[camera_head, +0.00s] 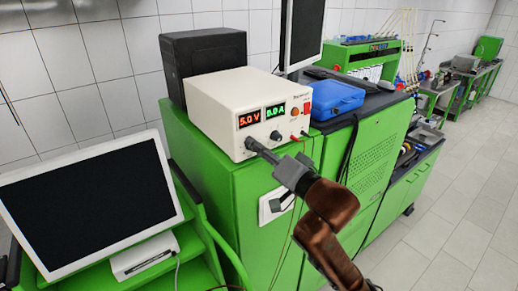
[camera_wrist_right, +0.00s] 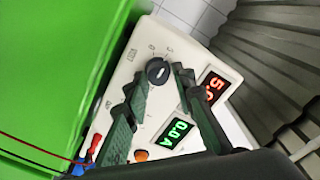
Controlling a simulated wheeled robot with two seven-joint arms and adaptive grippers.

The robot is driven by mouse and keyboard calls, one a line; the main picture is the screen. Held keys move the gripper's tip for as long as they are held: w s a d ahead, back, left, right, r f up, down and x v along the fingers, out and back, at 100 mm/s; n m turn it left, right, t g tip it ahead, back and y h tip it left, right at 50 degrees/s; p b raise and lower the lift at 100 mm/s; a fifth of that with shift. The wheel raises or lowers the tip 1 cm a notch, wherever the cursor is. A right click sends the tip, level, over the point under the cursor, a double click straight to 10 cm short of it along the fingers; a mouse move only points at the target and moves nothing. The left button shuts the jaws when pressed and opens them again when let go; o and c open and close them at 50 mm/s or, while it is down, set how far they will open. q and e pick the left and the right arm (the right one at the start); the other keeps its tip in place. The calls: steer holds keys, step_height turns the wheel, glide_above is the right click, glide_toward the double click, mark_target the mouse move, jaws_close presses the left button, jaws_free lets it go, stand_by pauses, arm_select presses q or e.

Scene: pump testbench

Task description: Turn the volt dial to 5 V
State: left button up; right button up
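The white power supply (camera_head: 245,105) stands on a green cabinet in the head view. Its red display (camera_head: 250,119) reads 5.0 V. The green display (camera_head: 275,113) beside it shows amps, and reads 0.0 A in the right wrist view (camera_wrist_right: 175,133). The volt dial (camera_wrist_right: 157,70) is a dark round knob with a light mark; my gripper covers it in the head view. My right gripper (camera_head: 254,146) is at the volt dial. In the right wrist view its fingers (camera_wrist_right: 160,76) stand open on either side of the dial, with small gaps visible. My left gripper is out of view.
The dark amp dial (camera_head: 275,135) is close to the right of my gripper. Red and black leads plug in further right. A blue case (camera_head: 335,98) lies beside the supply, a black box (camera_head: 203,58) stands behind, and a monitor (camera_head: 90,200) is at the lower left.

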steer(key=shift+o, duration=1.1)
steer(key=shift+w+f, duration=0.1)
steer(key=v, duration=0.7)
steer(key=shift+s, duration=0.3)
steer(key=shift+d, duration=0.1)
